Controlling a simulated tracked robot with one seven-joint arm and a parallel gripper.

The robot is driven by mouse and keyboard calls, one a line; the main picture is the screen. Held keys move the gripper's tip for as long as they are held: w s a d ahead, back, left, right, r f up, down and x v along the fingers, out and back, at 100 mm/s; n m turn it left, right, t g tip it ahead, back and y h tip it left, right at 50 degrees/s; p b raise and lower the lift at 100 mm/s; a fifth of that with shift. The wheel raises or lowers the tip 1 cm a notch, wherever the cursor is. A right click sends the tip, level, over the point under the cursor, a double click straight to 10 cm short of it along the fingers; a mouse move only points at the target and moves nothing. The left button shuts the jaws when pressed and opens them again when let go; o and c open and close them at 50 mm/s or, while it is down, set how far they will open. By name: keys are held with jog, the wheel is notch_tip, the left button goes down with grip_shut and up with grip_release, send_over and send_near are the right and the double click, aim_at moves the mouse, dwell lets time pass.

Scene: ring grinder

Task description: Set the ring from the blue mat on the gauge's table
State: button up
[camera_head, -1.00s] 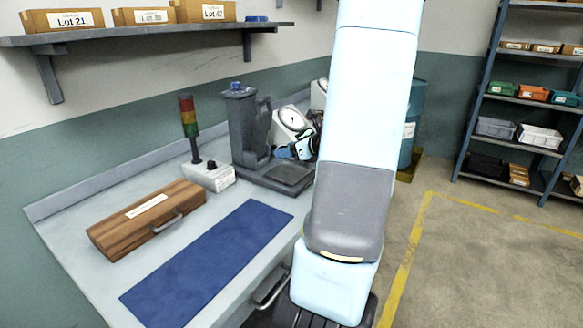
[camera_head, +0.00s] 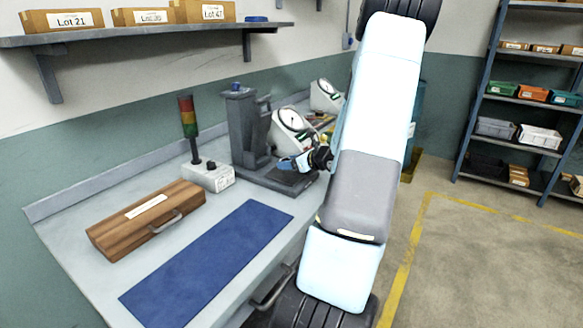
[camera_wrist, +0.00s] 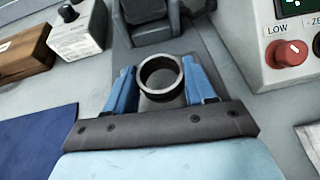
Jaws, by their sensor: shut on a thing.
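My gripper (camera_head: 285,163) has blue fingers, and in the wrist view it (camera_wrist: 161,88) is shut on a dark metal ring (camera_wrist: 160,93). The ring's open bore faces up between the fingers. The blue mat (camera_head: 210,262) is bare in the head view, and its edge shows at lower left in the wrist view (camera_wrist: 38,140). The grey upright stand with a flat base (camera_head: 254,171) is just behind and below my gripper. Its grey base shows beyond the ring in the wrist view (camera_wrist: 125,53). Whether the ring touches the base cannot be told.
A wooden case (camera_head: 147,218) and a signal-light box (camera_head: 208,177) stand left of the stand. Dial units (camera_head: 291,130) stand behind my gripper. A button box (camera_wrist: 287,58) is close on the right in the wrist view. A shelf with boxes (camera_head: 140,32) hangs above.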

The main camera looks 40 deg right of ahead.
jog(key=shift+f, duration=0.95)
jog(key=shift+f, duration=0.1)
jog(key=o, duration=1.1)
